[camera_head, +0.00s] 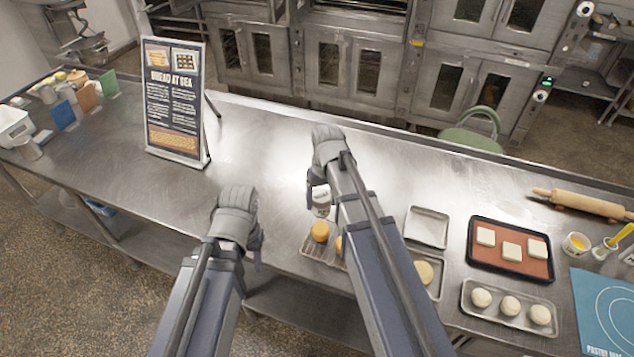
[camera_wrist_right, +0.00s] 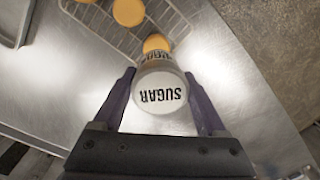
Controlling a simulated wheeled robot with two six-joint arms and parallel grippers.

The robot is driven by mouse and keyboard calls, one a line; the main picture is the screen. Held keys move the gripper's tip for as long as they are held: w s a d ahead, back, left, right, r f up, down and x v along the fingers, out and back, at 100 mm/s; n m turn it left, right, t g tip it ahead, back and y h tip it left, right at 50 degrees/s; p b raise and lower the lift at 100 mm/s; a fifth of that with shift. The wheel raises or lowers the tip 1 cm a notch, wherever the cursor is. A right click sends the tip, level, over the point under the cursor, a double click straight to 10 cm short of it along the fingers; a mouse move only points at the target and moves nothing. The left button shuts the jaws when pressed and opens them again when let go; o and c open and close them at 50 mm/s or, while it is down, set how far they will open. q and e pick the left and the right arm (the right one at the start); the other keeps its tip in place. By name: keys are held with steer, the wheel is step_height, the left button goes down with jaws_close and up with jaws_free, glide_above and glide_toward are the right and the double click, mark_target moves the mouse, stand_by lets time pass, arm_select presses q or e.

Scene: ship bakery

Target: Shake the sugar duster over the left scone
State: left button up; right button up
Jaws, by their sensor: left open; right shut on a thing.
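My right gripper (camera_wrist_right: 160,95) is shut on the sugar duster (camera_wrist_right: 160,92), with one finger on each side. Its white round end marked SUGAR faces the wrist camera. In the head view the duster (camera_head: 321,205) shows below my right gripper (camera_head: 320,188), just behind the left scone (camera_head: 320,231). That orange-brown scone lies on the wire rack (camera_head: 312,250). In the right wrist view the left scone (camera_wrist_right: 157,43) shows right beside the duster, partly covered by it. A middle scone (camera_wrist_right: 128,12) lies further along. My left gripper (camera_head: 238,255) is open and empty near the table's front edge.
A "Bread at Sea" sign (camera_head: 177,105) stands at the left back. An empty metal tray (camera_head: 427,228), a dark tray with square pieces (camera_head: 470,258), and a tray of dough balls (camera_head: 470,302) lie to the right. The steel tabletop between sign and rack is clear.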

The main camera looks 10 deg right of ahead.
mark_target(317, 209)
steer(key=shift+f+b, duration=0.3)
steer(key=shift+b, duration=0.15)
step_height(317, 209, down, 3)
steer(key=b, duration=0.3)
steer(key=shift+f, duration=0.2)
steer(key=shift+a, duration=0.7)
steer(key=shift+d, duration=1.3)
steer(key=shift+a, duration=1.3)
